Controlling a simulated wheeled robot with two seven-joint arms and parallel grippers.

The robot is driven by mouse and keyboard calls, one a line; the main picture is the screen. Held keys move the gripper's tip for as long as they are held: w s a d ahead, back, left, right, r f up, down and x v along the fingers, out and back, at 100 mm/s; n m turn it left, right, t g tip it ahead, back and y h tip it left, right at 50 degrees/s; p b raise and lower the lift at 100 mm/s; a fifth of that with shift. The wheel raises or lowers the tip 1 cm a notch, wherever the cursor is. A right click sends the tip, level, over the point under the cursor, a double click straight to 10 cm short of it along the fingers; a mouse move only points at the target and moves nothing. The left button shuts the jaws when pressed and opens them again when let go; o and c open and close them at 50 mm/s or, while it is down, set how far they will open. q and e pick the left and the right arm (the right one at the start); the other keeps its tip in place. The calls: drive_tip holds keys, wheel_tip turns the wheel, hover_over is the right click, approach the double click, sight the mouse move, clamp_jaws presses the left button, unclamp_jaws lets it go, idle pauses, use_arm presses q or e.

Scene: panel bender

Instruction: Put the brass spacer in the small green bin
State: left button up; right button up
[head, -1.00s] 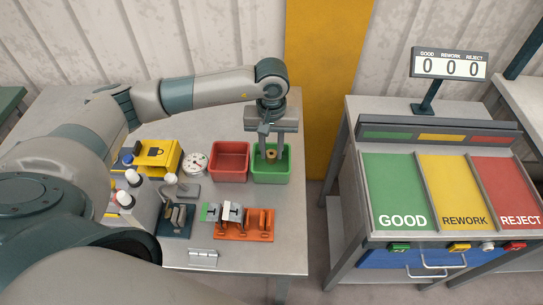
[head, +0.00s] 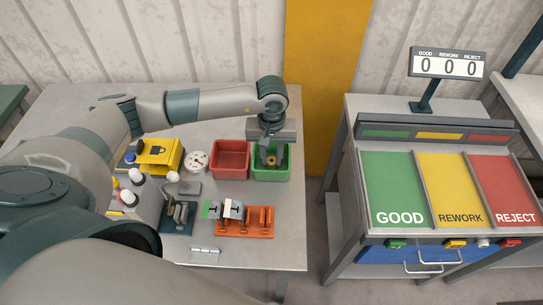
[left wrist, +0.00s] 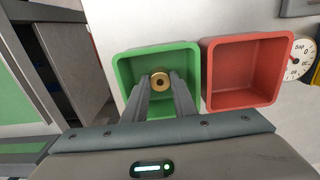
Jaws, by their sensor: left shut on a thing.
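The brass spacer (left wrist: 160,81) is a small gold ring with a dark hole, held between the fingertips of my left gripper (left wrist: 162,84). In the head view the spacer (head: 271,160) shows within the outline of the small green bin (head: 271,176). My left gripper (head: 270,156) points down into the bin's opening and is shut on the spacer. The green bin (left wrist: 128,70) also shows in the left wrist view, with its floor partly hidden by the fingers. I cannot tell whether the spacer touches the floor. My right gripper is not in view.
A red bin (head: 230,160) stands close beside the green bin. A dial gauge (head: 196,161), a yellow box (head: 158,155) and an orange rack (head: 247,222) are on the same table. A sorting stand (head: 445,190) with coloured panels is to the right, across a gap.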

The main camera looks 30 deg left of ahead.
sight(272, 161)
use_arm(q)
drive_tip(key=o, duration=1.1)
drive_tip(key=shift+r, duration=0.1)
drive_tip(key=shift+r+p, duration=0.1)
drive_tip(key=shift+p, duration=0.25)
drive_tip(key=shift+r+b, duration=0.2)
drive_tip(key=shift+b, duration=0.15)
drive_tip(key=shift+r+b, duration=2.4)
drive_tip(key=shift+r, duration=3.35)
